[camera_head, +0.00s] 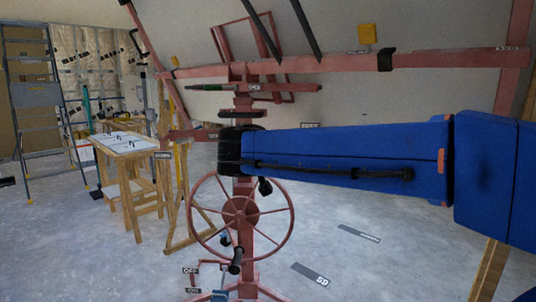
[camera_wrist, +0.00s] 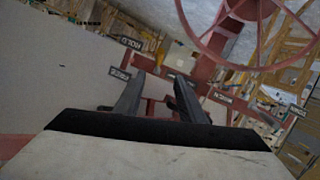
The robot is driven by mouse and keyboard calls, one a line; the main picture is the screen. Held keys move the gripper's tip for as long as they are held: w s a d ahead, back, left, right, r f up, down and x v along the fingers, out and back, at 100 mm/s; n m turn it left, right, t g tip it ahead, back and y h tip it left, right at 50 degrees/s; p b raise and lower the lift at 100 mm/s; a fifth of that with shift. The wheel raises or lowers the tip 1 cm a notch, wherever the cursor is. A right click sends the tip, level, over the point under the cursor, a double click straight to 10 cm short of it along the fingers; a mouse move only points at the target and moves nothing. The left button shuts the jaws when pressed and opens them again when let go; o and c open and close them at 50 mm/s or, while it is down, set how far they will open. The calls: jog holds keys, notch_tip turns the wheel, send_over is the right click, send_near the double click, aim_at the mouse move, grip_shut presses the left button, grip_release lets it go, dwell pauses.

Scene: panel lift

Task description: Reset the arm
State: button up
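My blue arm reaches in from the right in the head view, and its dark wrist end lies in front of the lift's red column (camera_head: 243,190). My gripper's fingers are not clear in that view. In the wrist view my gripper (camera_wrist: 160,80) shows two dark fingers spread apart, with nothing seen held between them. The red panel lift has a large spoked handwheel (camera_head: 270,232) with a dark handle (camera_head: 236,261), below and left of my arm. The handwheel also shows at the top of the wrist view (camera_wrist: 188,38), beyond the fingers.
A long red crossbeam (camera_head: 440,58) runs above my arm, with a yellow block (camera_head: 367,34) above it. A wooden worktable (camera_head: 125,148) and a stepladder (camera_head: 36,95) stand left. OFF and ON labels (camera_head: 191,270) sit near the lift's base. Floor at lower right looks mostly clear.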

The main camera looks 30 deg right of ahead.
jog(key=s+d+f+n+g+y, duration=0.2)
jog(key=s+f+g+y, duration=0.25)
jog(key=s+f, duration=1.15)
jog(key=s+a+f+n+g+y, duration=0.2)
jog(key=s+a+f+y, duration=0.3)
jog(key=s+a+f, duration=0.3)
notch_tip(320, 180, down, 4)
jog(key=s+n, duration=0.1)
jog(key=s, duration=0.1)
jog(key=shift+s+a+f, duration=0.25)
jog(key=shift+s+a, duration=0.15)
